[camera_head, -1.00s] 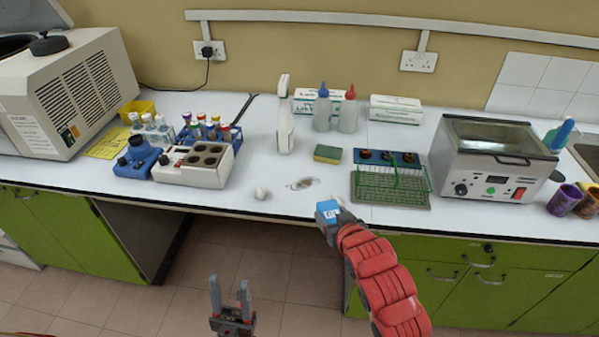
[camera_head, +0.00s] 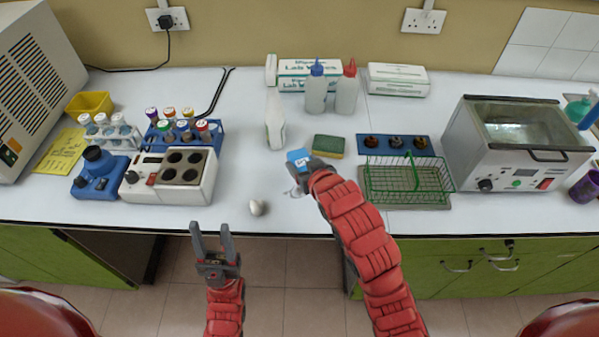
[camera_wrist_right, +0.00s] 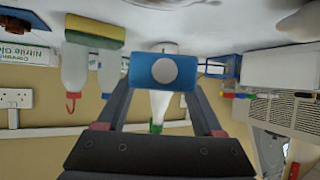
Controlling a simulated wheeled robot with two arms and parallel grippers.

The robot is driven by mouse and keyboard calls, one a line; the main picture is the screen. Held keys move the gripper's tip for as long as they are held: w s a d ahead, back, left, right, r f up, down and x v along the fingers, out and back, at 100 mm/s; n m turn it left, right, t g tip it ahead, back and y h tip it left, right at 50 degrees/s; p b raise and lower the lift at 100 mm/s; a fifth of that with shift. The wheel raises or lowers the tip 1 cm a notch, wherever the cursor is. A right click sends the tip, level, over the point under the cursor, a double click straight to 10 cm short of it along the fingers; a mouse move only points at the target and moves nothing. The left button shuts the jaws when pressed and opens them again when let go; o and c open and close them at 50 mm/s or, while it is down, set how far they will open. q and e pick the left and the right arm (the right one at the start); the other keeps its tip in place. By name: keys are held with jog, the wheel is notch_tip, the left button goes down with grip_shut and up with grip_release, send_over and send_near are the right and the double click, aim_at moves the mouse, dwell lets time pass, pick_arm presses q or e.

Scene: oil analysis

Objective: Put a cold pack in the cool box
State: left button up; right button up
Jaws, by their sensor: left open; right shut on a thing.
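A small blue block with a white label, which looks like the cold pack (camera_head: 298,155), is held in my right gripper (camera_head: 306,166). In the right wrist view the blue block (camera_wrist_right: 160,71) sits between the two fingers, with a pale round patch facing the camera. The right gripper is over the bench, left of the sponge; I cannot tell its exact height. My left gripper (camera_head: 213,240) is open and empty, in front of the bench edge. I see no cool box in these views.
A white bottle (camera_head: 275,125) stands just behind the held block. A sponge (camera_head: 328,146), green wire basket (camera_head: 408,178) and heated bath (camera_head: 515,145) lie to the right. A heater block (camera_head: 171,177) is left. A small white item (camera_head: 257,207) lies near the front edge.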

notch_tip(320, 180, down, 2)
jog(key=shift+s+f, duration=0.1)
notch_tip(320, 180, down, 4)
jog(key=shift+f+p, duration=0.1)
jog(key=shift+p, duration=0.75)
jog(key=shift+f, duration=0.2)
jog(key=o, duration=1.5)
